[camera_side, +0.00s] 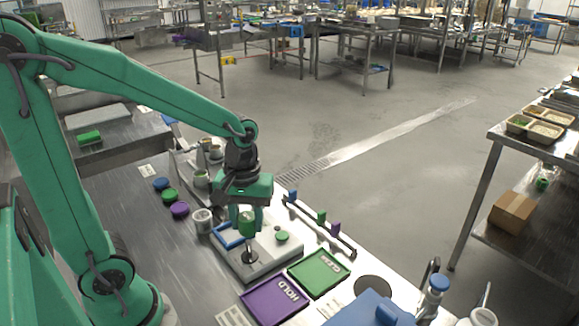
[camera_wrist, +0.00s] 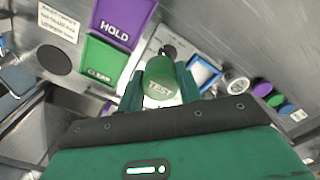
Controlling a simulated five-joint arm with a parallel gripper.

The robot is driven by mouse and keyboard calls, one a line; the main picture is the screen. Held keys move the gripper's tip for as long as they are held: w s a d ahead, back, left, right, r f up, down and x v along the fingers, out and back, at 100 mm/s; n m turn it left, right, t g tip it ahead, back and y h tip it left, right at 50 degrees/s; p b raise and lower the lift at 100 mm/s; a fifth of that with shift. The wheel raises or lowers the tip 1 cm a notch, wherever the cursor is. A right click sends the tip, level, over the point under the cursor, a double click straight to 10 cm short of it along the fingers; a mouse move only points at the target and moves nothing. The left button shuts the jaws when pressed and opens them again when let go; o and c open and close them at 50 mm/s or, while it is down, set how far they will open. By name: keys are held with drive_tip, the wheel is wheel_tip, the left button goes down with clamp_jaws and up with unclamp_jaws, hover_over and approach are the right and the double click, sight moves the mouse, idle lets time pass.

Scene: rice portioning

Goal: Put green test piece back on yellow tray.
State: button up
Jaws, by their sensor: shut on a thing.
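My gripper (camera_side: 248,218) is shut on the green test piece (camera_side: 246,226). In the wrist view the fingers (camera_wrist: 159,92) are on both sides of the piece, and its top reads "TEST" (camera_wrist: 160,90). In the side view the piece is over a pale grey device (camera_side: 272,265) with a small dark round part (camera_side: 249,257) below it; I cannot tell the exact gap. A blue-framed square (camera_side: 228,236) sits at the device's left. I see no yellow tray on the bench; the trays in view are purple "HOLD" (camera_side: 262,309) and green (camera_side: 318,285).
A white cup (camera_side: 202,221) stands left of the device. Blue, green and purple round lids (camera_side: 170,195) lie farther left. A rail with small coloured blocks (camera_side: 321,217) runs along the right side. A blue box (camera_side: 368,310) and bottles (camera_side: 434,296) stand at the front right.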

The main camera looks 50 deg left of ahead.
drive_tip(key=w+a+r+n, duration=0.1)
drive_tip(key=w+a+n, duration=0.3)
drive_tip(key=w+a, duration=0.9)
drive_tip(key=w+a+f+n, duration=0.2)
drive_tip(key=w+a+n, duration=0.1)
drive_tip(key=a, duration=0.5)
drive_tip(key=w+a+f+n, duration=0.15)
drive_tip(key=w+a, duration=0.25)
drive_tip(key=a, duration=0.4)
drive_tip(key=shift+n, duration=0.25)
drive_tip(key=s+a+f, duration=0.1)
drive_tip(key=a+f, duration=0.1)
drive_tip(key=a, duration=0.2)
drive_tip(key=a+f, duration=0.2)
drive_tip(key=a, duration=0.1)
drive_tip(key=s+a+f, duration=0.1)
drive_tip(key=a+f, duration=0.1)
drive_tip(key=a, duration=0.2)
drive_tip(key=shift+s+a+f, duration=0.3)
drive_tip(key=shift+f, duration=2)
drive_tip(key=shift+f, duration=0.15)
drive_tip(key=o, duration=1.1)
drive_tip(key=shift+c, duration=0.2)
